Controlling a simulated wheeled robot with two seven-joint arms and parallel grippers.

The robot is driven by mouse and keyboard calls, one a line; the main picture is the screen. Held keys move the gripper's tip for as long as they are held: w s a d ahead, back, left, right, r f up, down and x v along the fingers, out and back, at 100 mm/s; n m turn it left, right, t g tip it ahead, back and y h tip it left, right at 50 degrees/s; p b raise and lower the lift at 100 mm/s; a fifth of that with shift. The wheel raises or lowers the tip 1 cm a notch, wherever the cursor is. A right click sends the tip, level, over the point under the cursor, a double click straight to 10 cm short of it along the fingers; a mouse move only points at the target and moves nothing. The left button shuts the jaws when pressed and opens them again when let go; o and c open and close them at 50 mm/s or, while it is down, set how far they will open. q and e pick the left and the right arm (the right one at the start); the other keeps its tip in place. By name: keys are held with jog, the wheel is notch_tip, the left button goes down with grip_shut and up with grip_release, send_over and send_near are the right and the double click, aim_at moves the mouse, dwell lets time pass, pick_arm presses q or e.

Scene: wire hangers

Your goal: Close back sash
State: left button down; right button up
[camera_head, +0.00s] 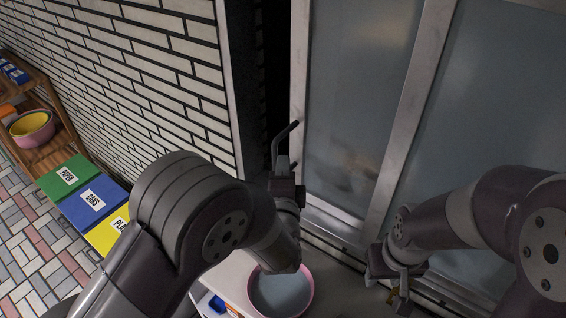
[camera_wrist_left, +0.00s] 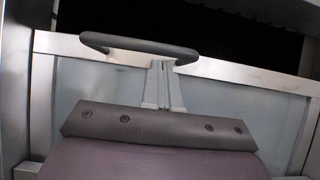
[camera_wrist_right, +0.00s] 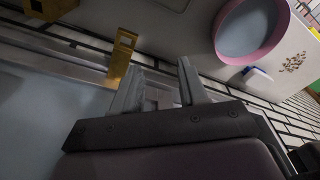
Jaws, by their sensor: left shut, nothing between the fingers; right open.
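The sash is a frosted pane (camera_head: 350,90) in a pale metal frame, with a dark gap between its left edge and the brick wall. A dark bar handle (camera_head: 286,133) is on its left frame edge; the handle also shows in the left wrist view (camera_wrist_left: 140,48). My left gripper (camera_head: 283,165) is shut and empty, its fingertips (camera_wrist_left: 161,68) close to the handle; I cannot tell whether they touch. My right gripper (camera_head: 393,283) is open and empty, low in front of the panes. In the right wrist view its fingers (camera_wrist_right: 157,78) are near a yellow metal piece (camera_wrist_right: 121,58).
A second frosted pane (camera_head: 490,100) stands to the right. A pink-rimmed basin (camera_head: 308,296) sits on a white surface (camera_head: 228,278) below my left gripper. Labelled coloured bins (camera_head: 90,200) and a wooden shelf (camera_head: 45,110) with bowls stand along the brick wall (camera_head: 130,80).

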pick_arm(q)
jog(key=w+a+b, duration=0.2)
jog(key=w+a, duration=0.4)
jog(key=a, duration=0.5)
jog(key=shift+w, duration=0.35)
pick_arm(e)
jog(key=shift+s+a+f, duration=0.15)
jog(key=shift+a+f, duration=0.05)
jog(key=shift+f, duration=0.9)
